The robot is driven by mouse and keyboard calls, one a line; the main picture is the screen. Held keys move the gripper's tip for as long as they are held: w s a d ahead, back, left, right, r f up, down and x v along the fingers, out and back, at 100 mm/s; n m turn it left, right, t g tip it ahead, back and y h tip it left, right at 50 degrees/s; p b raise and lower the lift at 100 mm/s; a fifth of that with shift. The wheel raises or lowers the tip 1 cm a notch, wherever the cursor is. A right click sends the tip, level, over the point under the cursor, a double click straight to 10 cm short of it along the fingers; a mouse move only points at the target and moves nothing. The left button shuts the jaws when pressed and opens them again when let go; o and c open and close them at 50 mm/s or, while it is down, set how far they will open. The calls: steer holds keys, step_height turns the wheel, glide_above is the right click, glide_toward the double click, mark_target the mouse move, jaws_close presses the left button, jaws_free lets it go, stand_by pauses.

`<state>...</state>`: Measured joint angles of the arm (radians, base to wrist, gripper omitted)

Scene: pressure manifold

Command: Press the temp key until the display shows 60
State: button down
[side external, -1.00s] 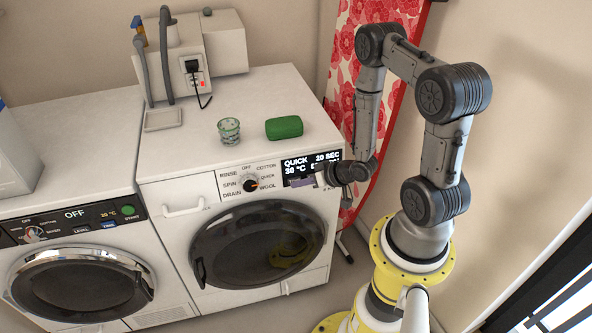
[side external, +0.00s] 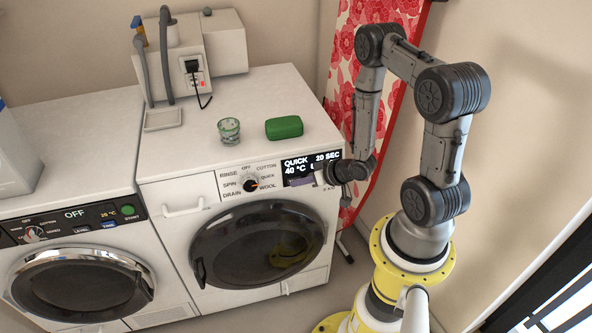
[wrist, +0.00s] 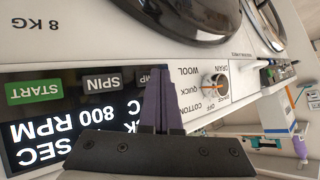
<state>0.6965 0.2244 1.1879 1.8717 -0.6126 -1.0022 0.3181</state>
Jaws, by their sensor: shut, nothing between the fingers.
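The display (side external: 297,165) on the right washing machine reads QUICK, 20 SEC and 40 °C; the rest of its lower line is partly covered by my gripper. In the wrist view the panel is upside down, and the display (wrist: 60,130) shows 800 RPM and SEC. The grey temp key (wrist: 147,75) is mostly hidden behind my fingers, with only the end of its label showing. My gripper (wrist: 158,70) is shut and empty, its purple fingertips at the temp key. Whether they touch it I cannot tell. My gripper (side external: 302,183) also shows just below the display in the side view.
The spin key (wrist: 102,83) and green start key (wrist: 34,90) sit beside the temp key. The program dial (side external: 250,184) is left of the display. A glass (side external: 229,131) and a green soap-like block (side external: 284,127) stand on the machine top. A second washer (side external: 80,270) stands left.

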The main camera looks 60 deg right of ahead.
steer(key=shift+s+a+r, duration=0.15)
steer(key=shift+s+a, duration=0.25)
steer(key=shift+s+a+r, duration=0.25)
steer(key=shift+s+a, duration=0.45)
steer(key=shift+s+a+r, duration=0.25)
steer(key=shift+s+a, duration=0.4)
steer(key=shift+s+a+r, duration=0.25)
steer(key=shift+s+a, duration=0.45)
